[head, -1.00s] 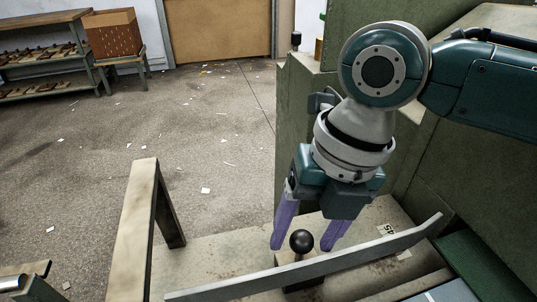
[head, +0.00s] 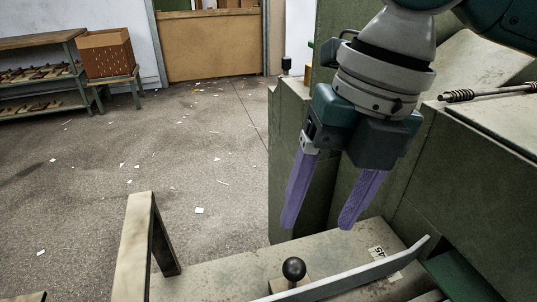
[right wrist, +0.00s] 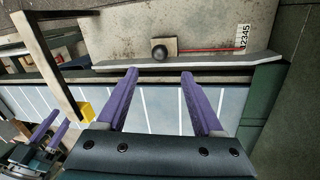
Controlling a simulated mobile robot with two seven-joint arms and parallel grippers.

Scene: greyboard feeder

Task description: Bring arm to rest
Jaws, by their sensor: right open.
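My right gripper (head: 318,226) has purple fingers spread apart with nothing between them. It hangs above a black ball knob (head: 294,268) on the pale machine bed, clear of it. In the right wrist view my right gripper (right wrist: 159,74) points toward the knob (right wrist: 159,52), which stands beyond the fingertips. My left gripper (right wrist: 60,119) shows small at the lower left of that view, also with purple fingers; its jaw state is unclear. It is out of the head view.
A grey metal bar (head: 345,280) runs along the bed near the knob. A post frame (head: 136,245) stands at the left. Green machine housing (head: 440,180) rises close to the right. A yellow block (right wrist: 86,112) lies near my left gripper. A shelf (head: 40,75) and brown box (head: 108,52) stand far left.

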